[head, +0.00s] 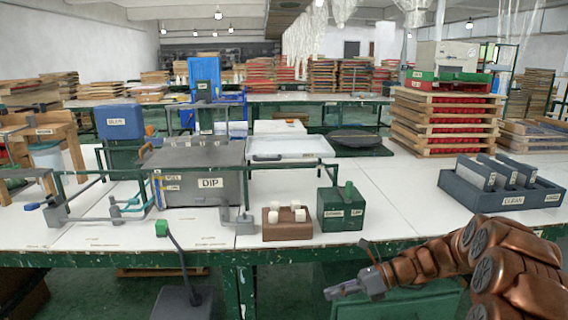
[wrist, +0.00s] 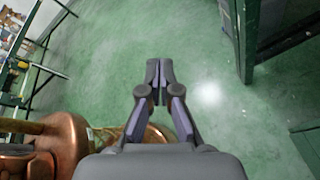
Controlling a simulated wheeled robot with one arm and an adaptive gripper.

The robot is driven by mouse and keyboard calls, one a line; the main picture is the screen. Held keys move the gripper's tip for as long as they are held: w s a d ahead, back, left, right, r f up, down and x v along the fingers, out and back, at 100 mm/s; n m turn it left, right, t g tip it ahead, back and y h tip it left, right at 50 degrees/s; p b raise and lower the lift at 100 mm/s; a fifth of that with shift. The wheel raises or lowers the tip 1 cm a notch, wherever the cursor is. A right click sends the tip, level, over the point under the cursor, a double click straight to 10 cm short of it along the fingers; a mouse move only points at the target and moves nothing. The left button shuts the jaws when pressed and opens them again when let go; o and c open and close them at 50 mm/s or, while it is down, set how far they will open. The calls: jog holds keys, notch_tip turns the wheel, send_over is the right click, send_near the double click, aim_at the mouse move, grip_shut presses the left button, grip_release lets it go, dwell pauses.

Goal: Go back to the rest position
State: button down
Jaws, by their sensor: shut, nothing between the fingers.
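My gripper (head: 346,288) is in the lower right of the head view, in front of the table's front edge and below the level of its top. It points to the left and is apart from everything on the table. In the wrist view my gripper (wrist: 159,72) is shut, with its fingertips together and nothing between them. Beyond the fingers there is only green floor (wrist: 110,60).
The white table (head: 400,215) carries a grey DIP tank (head: 210,192), a brown block with white pieces (head: 287,224), a green box (head: 341,209), a dark rack (head: 500,190) and stacked trays (head: 445,125). A lever stands on a grey base (head: 183,300) at the front.

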jog(key=s+a+r+n+g+h+p, duration=0.2)
jog(key=s+r+n+h+p, duration=0.15)
jog(key=s+r+n, duration=0.45)
jog(key=s+a+r+n+g+h+p, duration=0.15)
jog(key=s+r+n+h+p, duration=0.3)
jog(key=s, duration=0.65)
jog(key=s+d+r+n+t+h+p, duration=0.1)
jog(key=s+d+r+n+h+p, duration=0.2)
jog(key=s, duration=0.6)
jog(key=s+d+r+n+t+h+p, duration=0.1)
jog(key=s+d+r+n+h+p, duration=0.1)
jog(key=s+d+r+n+p, duration=0.4)
jog(key=s+r+n+p, duration=0.1)
jog(key=s+r+n, duration=0.1)
jog(key=s, duration=0.1)
jog(key=shift+h+p, duration=0.3)
jog(key=shift+h, duration=0.1)
jog(key=shift+d, duration=0.1)
